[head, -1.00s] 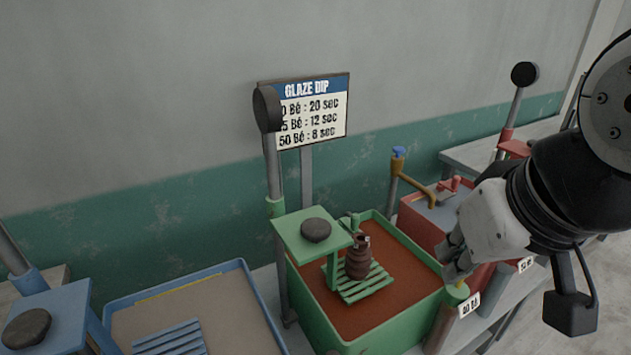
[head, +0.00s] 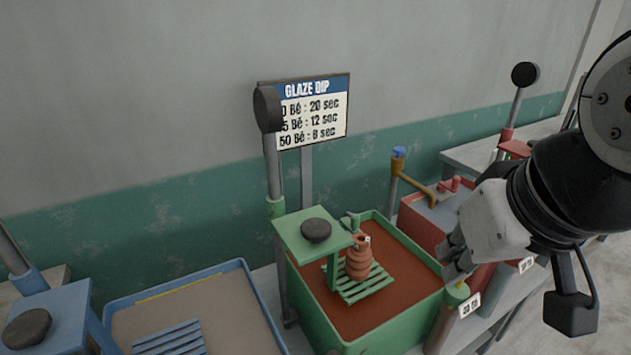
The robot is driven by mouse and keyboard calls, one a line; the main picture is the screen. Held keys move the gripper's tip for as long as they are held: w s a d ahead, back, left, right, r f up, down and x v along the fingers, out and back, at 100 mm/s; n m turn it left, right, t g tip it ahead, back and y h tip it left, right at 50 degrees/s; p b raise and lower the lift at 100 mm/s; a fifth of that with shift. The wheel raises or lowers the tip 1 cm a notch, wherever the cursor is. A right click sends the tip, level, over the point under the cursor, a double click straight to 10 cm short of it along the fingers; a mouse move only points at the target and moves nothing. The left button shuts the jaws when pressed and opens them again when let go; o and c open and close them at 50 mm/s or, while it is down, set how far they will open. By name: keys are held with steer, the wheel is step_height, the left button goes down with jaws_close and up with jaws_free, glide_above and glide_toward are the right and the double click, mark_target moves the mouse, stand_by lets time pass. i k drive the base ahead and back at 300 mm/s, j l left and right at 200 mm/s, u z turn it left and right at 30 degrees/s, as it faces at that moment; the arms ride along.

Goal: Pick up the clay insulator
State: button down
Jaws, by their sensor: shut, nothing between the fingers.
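The clay insulator (head: 359,262), a ribbed orange-brown piece, stands upright on a green slatted rack (head: 376,285) in the green tank (head: 405,318). The tank holds a red-brown surface of glaze. My gripper (head: 452,262) is to the right of the insulator, over the tank's right side and apart from the insulator. It is shut and empty. Its fingertips are partly dark and small in the view.
A green platform with a dark knob (head: 316,230) stands close left of the insulator. A blue tank (head: 190,300) is at left. A red tank and brown tap (head: 415,185) are behind my gripper. A glaze dip sign (head: 312,110) rises behind.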

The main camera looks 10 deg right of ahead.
mark_target(359, 255)
steer(key=z, duration=1.6)
steer(key=k+j+u, duration=0.1)
steer(key=k, duration=0.2)
steer(key=k+j+u, duration=0.25)
steer(key=u, duration=2.2)
